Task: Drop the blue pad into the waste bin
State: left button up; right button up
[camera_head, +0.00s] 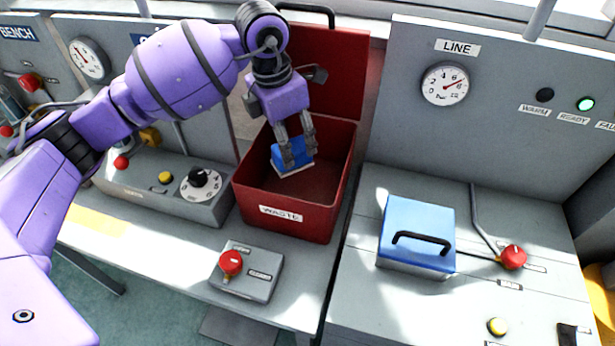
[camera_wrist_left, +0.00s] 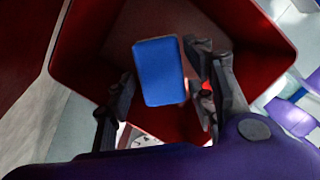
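The blue pad (camera_head: 294,158), a small block with a pale underside, is between the fingers of my left gripper (camera_head: 298,148). My left gripper is shut on it and holds it tilted inside the mouth of the red waste bin (camera_head: 285,221), above the bin floor. In the left wrist view the pad (camera_wrist_left: 159,72) shows its blue face between the two fingers (camera_wrist_left: 160,80), with the red bin walls (camera_wrist_left: 85,55) around it. The bin's lid (camera_head: 335,75) stands open at the back. My right gripper is not in view.
A blue box with a black handle (camera_head: 418,228) stands on the bench right of the bin. A red-button box (camera_head: 247,270) sits in front of the bin, and a dial panel (camera_head: 200,188) is to its left. A gauge panel (camera_head: 480,110) rises at the back right.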

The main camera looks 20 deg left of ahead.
pick_arm(q)
jog(key=shift+o, duration=0.9)
jog(key=r, duration=0.5)
jog(key=s+r, duration=0.1)
jog(key=r, duration=0.1)
jog(key=shift+a+r, duration=0.2)
jog(key=shift+a, duration=0.2)
